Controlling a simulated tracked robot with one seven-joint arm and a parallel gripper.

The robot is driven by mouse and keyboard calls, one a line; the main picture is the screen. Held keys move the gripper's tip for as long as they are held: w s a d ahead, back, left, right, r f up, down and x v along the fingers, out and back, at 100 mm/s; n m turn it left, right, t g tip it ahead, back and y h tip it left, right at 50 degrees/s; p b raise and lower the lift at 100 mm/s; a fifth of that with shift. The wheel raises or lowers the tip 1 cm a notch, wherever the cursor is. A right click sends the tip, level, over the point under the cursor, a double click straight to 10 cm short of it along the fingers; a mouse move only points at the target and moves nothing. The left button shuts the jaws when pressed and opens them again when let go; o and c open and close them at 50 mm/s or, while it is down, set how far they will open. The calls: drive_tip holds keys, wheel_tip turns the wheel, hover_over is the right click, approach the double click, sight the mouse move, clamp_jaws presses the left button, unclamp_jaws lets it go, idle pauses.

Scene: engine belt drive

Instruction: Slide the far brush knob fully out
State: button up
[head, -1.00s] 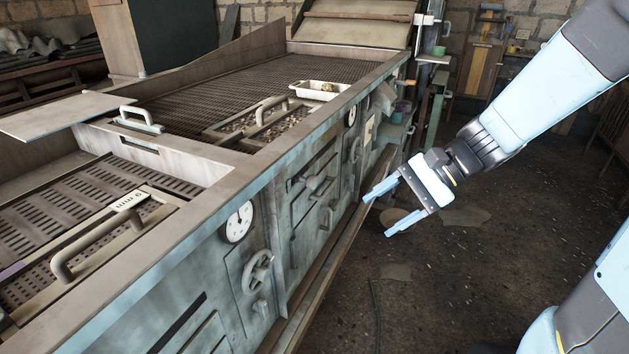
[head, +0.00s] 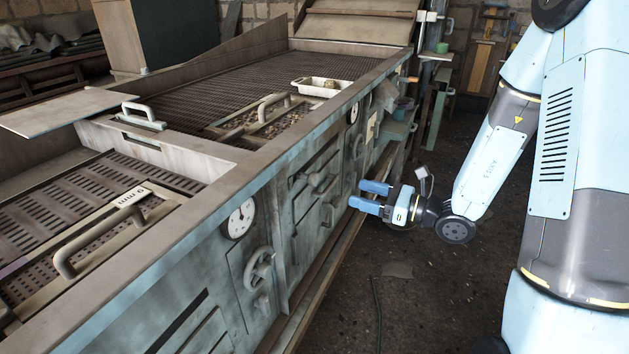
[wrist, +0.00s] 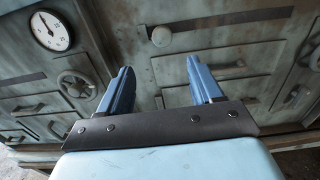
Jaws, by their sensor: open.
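My gripper (head: 358,195) is open and empty, its two blue fingers pointing at the machine's side wall, apart from it. In the wrist view the fingers (wrist: 160,67) stand wide with nothing between them. A round pale knob (wrist: 161,36) sits at the left end of a long dark slot (wrist: 222,19), beyond the gap between the fingertips. In the head view a knob (head: 318,181) and a lower knob (head: 327,213) show on the wall's middle panel. I cannot tell which is the far brush knob.
A near gauge (head: 238,218) and handwheel (head: 260,268) are on the wall left of the gripper; the gauge also shows in the wrist view (wrist: 50,30). A far gauge (head: 352,113) is further back. A ledge (head: 330,255) runs along the base. The floor (head: 420,315) is open.

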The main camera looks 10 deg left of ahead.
sight(315, 180)
drive_tip(key=x, duration=1.3)
drive_tip(key=shift+w+a+f, duration=0.1)
drive_tip(key=shift+w+a, duration=0.2)
drive_tip(key=shift+w, duration=0.05)
clamp_jaws()
